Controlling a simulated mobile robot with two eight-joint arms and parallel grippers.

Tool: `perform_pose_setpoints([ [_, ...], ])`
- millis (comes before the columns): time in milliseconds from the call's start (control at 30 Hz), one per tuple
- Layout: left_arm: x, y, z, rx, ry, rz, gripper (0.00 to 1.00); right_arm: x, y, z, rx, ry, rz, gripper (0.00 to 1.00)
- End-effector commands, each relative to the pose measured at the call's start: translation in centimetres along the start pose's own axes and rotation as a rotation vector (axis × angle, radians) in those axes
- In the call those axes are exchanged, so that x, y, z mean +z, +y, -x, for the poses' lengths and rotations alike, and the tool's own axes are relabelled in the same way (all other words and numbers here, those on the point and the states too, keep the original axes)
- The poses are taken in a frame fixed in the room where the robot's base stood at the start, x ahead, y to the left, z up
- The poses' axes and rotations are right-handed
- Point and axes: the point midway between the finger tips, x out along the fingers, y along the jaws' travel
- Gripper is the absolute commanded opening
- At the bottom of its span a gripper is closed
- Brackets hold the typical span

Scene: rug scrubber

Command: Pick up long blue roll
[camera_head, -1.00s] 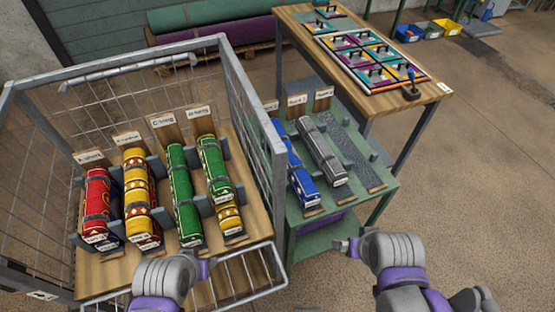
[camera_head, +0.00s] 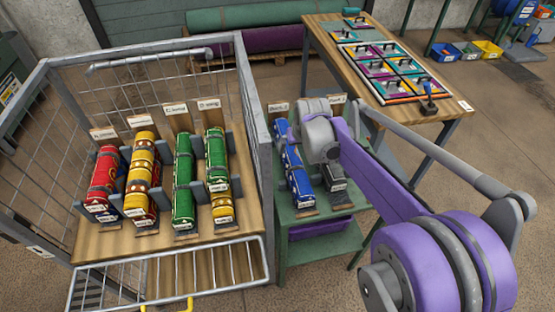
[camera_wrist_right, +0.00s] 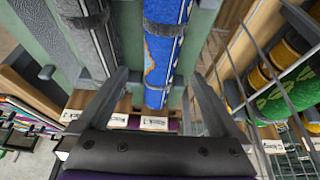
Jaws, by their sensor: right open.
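The long blue roll (camera_head: 296,178) lies on the green shelf cart, with dark straps around it. In the right wrist view the blue roll (camera_wrist_right: 163,52) runs away from the camera, between the two fingers of my right gripper (camera_wrist_right: 160,75). The fingers are apart and hold nothing; I cannot tell how far above the roll they are. In the head view my right wrist hangs over the cart just right of the blue roll, and its fingertips are hidden. My left gripper is out of view.
A grey roll (camera_wrist_right: 92,45) lies beside the blue one. The wire cage (camera_head: 258,110) with red, yellow and green rolls (camera_head: 183,185) stands close on the left. A wooden table (camera_head: 330,50) with colored samples stands behind, at the right.

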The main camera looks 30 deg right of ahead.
Motion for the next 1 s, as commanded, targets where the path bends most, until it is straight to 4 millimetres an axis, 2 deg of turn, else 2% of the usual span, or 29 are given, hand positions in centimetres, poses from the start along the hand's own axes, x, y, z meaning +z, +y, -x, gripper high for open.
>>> perform_pose_setpoints([
  [200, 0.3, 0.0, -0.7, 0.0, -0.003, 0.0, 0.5, 0.1, 0.0, -3.7, 0.0, 0.0, 0.001, 1.0],
  [467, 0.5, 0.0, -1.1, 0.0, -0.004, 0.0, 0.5, 0.1, -0.1, -5.8, 0.0, 0.0, 0.001, 1.0],
  [700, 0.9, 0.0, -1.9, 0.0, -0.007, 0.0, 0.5, 0.0, -0.3, -9.4, 0.001, 0.0, 0.001, 1.0],
  [833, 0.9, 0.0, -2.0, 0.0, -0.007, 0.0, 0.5, 0.0, -0.3, -10.2, 0.001, 0.0, 0.0, 1.0],
  [1000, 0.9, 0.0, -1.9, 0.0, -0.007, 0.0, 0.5, 0.0, -0.3, -10.2, 0.0, 0.0, 0.0, 1.0],
])
